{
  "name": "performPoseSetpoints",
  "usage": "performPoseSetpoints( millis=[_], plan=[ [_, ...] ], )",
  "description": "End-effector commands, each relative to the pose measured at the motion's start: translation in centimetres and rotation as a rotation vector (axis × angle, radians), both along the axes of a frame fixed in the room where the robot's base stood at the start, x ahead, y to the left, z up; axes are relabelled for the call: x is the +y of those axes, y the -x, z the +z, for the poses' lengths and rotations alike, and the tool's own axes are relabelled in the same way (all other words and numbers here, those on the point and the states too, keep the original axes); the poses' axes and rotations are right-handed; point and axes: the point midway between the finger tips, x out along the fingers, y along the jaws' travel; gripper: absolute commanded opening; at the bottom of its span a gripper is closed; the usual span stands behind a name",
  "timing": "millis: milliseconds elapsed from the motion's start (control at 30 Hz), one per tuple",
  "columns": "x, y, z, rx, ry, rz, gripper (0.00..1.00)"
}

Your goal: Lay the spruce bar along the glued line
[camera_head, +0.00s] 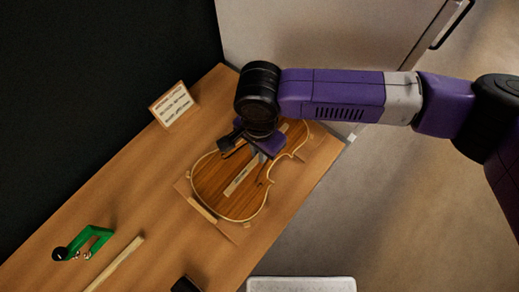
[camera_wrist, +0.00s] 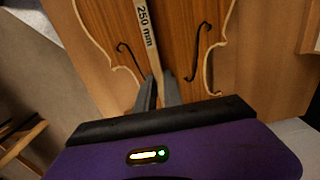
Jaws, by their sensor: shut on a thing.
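The spruce bar (camera_head: 240,181) is a pale strip over the violin plate (camera_head: 215,178), running roughly along the plate's length. In the wrist view the bar (camera_wrist: 149,28) bears the mark "250 mm" and runs between the two dark f-holes of the plate (camera_wrist: 105,30). My gripper (camera_wrist: 159,78) is shut on the bar, one finger on each side; in the head view my gripper (camera_head: 264,156) is over the middle of the plate. I cannot tell whether the bar touches the plate. The glued line cannot be made out; the bar and gripper may hide it.
The plate rests on a board on the wooden bench (camera_head: 150,190). A small framed sign (camera_head: 173,104) stands behind. A green clamp-like tool (camera_head: 90,241) and another pale strip (camera_head: 115,265) lie at lower left. A dark object (camera_head: 186,285) is at the front edge.

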Motion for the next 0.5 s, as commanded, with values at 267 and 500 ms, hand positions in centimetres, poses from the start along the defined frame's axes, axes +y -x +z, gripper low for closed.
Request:
performPoseSetpoints(
  millis=[267,500],
  plan=[
    [-0.01,-0.01,-0.24,0.0,0.0,0.0,0.33],
    [0.0,0.0,-0.23,0.0,0.0,0.0,0.33]
  ],
)
